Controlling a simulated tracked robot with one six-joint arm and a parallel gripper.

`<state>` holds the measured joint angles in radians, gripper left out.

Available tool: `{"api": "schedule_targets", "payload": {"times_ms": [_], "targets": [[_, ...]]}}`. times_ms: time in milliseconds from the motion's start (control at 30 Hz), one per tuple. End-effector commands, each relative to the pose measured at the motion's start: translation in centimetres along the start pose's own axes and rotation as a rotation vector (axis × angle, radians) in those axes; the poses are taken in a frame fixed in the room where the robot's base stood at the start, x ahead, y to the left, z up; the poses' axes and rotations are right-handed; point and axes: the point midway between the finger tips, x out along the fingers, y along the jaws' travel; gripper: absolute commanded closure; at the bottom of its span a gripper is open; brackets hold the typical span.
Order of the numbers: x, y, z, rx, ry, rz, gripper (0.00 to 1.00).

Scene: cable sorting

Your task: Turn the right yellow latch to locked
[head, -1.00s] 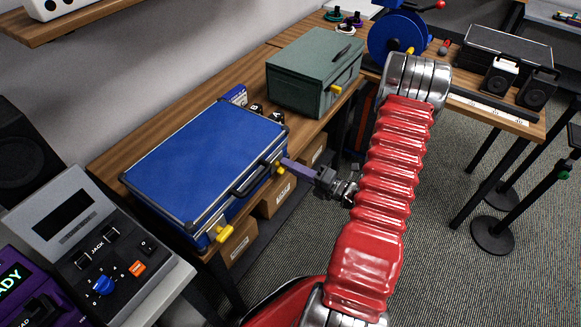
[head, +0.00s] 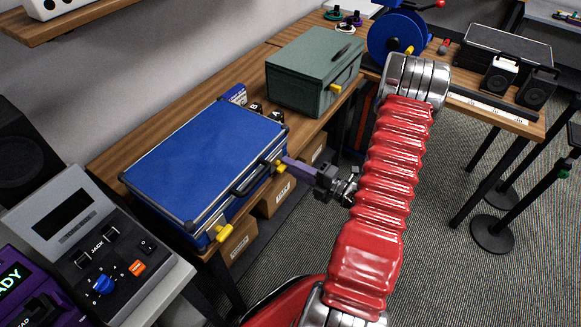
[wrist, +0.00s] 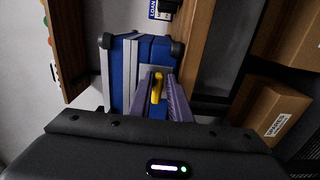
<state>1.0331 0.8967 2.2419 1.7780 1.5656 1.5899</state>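A blue hard case (head: 205,150) with metal edges and a black handle lies closed on the wooden bench. It has two yellow latches on its front side. The left yellow latch (head: 222,233) is clear of my gripper. The right yellow latch (head: 281,169) is at my gripper's tips (head: 287,162). In the wrist view this latch (wrist: 156,88) stands between the two purple fingers of my gripper (wrist: 160,92). The fingers are apart, with the latch nearer the left one and a gap on the right. Whether a finger touches it, I cannot tell.
A green-grey box (head: 315,70) with its own yellow latch stands behind the case. Cardboard boxes (head: 238,242) sit below the bench top. A grey control panel (head: 95,240) is at the left.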

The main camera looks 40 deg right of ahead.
Motion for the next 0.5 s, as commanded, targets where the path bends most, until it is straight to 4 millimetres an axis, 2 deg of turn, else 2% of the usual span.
{"api": "schedule_targets", "payload": {"times_ms": [233,500], "targets": [[0.00,0.04,-0.04,0.000,0.001,0.002,0.69],[-0.05,0.11,-0.10,-0.001,0.003,0.003,0.69]]}}
